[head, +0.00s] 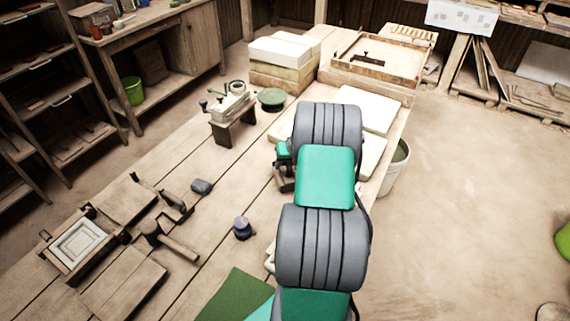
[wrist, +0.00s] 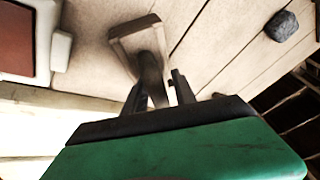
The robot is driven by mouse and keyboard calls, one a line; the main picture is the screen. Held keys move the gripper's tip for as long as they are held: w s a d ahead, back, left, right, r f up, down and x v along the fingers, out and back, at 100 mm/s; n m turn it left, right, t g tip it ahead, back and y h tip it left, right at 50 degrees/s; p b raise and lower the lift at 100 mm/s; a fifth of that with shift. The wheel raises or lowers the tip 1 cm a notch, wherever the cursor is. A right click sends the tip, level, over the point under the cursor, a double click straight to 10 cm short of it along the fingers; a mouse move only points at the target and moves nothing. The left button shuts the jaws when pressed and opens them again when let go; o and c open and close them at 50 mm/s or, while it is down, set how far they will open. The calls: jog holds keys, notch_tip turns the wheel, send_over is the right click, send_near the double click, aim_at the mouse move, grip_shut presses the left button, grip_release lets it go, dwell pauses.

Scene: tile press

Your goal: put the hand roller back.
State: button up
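In the wrist view, a small wooden frame with a thick dark handle (wrist: 148,75), which looks like the hand roller, lies just beyond my gripper (wrist: 160,82). Its handle reaches in between my two dark fingers, and a narrow light gap shows beside the right finger. I cannot tell whether the fingers press on it. In the head view my gripper (head: 283,176) points down over the bench, left of my arm; the roller is not clear there. A small dark wooden stand (head: 222,134) with a pale block and dark knobs on top stands farther back on the bench.
A grey lump (head: 201,186), a dark blue jar (head: 242,228), a mallet (head: 172,242) and a tile mould (head: 80,243) lie on the left of the bench. A green round dish (head: 271,98) is by the stand. Pale slabs (head: 368,108) lie to the right, with a bucket (head: 396,175) beyond.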

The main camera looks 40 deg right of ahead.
jog(key=shift+o, duration=0.8)
jog(key=shift+f, duration=0.1)
jog(key=shift+s, duration=0.1)
